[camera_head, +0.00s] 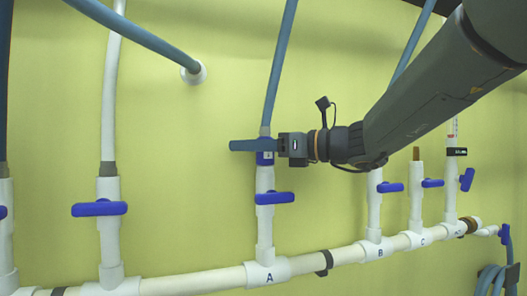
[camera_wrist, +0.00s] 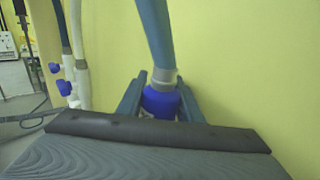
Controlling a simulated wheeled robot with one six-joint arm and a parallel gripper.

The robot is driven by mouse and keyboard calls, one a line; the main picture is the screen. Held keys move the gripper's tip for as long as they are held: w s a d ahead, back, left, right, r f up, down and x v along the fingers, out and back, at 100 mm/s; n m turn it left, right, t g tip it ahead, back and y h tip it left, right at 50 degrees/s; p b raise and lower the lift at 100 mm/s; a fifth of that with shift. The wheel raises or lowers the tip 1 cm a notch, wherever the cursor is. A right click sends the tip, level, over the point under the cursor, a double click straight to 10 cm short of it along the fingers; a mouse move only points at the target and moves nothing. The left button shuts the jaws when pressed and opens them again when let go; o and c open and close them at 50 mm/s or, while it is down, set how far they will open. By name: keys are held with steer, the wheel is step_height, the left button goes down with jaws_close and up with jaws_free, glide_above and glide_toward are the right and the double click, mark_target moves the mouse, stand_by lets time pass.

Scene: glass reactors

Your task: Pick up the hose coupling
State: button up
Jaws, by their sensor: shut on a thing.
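The hose coupling (camera_head: 264,158) is a blue collar at the lower end of a blue hose (camera_head: 279,65), at the top of the white branch marked A (camera_head: 265,230). In the wrist view the coupling (camera_wrist: 161,103) sits between the two fingers, with a grey sleeve and the hose above it. My gripper (camera_head: 250,146) reaches in from the right and is shut on the coupling. Its near finger hides part of the coupling in the head view. The coupling appears to be in line with the branch; whether it is seated there is hard to tell.
Below the coupling is a blue valve handle (camera_head: 274,198). A white manifold pipe (camera_head: 200,280) runs along the bottom. Branches B (camera_head: 375,215) and C (camera_head: 416,205) stand to the right, and a white hose (camera_head: 110,90) to the left. The yellow-green wall is close behind.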

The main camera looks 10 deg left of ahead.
step_height(320, 180, up, 7)
steer(key=shift+f+b, duration=0.1)
steer(key=shift+b, duration=1.05)
steer(key=b+v, duration=0.5)
steer(key=v, duration=1.3)
steer(key=shift+s, duration=0.15)
